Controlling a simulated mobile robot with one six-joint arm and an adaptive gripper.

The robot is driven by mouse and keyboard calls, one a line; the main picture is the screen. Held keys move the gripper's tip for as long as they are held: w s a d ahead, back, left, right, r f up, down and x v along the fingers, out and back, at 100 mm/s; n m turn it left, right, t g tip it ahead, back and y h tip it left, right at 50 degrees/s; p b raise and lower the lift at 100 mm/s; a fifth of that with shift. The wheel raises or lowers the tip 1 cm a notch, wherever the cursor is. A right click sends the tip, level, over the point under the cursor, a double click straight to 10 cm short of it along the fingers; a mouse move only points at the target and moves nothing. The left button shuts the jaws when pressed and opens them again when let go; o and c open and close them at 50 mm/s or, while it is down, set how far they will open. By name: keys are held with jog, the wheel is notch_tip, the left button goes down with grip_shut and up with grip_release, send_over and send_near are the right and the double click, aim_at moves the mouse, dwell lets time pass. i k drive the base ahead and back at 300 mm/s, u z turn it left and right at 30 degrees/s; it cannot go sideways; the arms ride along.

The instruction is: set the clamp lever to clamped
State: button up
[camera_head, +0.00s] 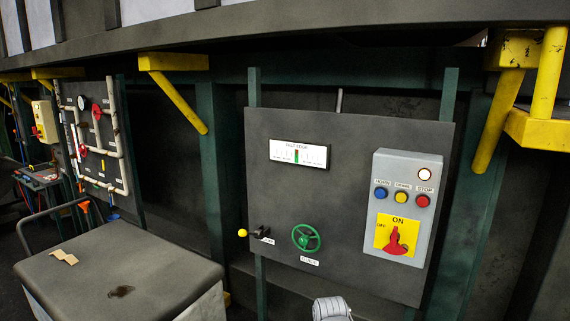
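The clamp lever (250,232) is on the lower left of a dark grey panel. It has a yellow ball knob at its left end and a dark hub at its right, and it lies about level, pointing left. A small white label sits beside the hub, too small to read. My gripper cannot be made out. A light grey rounded part at the bottom edge, below the panel, may be part of my arm; nothing is seen touching the lever.
Right of the lever are a green handwheel (306,237) and a grey control box (406,205) with buttons and a red rotary switch (396,241). A gauge (299,153) is above. A dark-topped cart (120,275) stands at the lower left. Yellow brackets (172,62) project overhead.

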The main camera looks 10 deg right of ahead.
aim_at(242, 233)
jog(key=k, duration=0.65)
jog(key=z, duration=0.2)
jog(key=i, duration=1.55)
jog(key=u, duration=0.3)
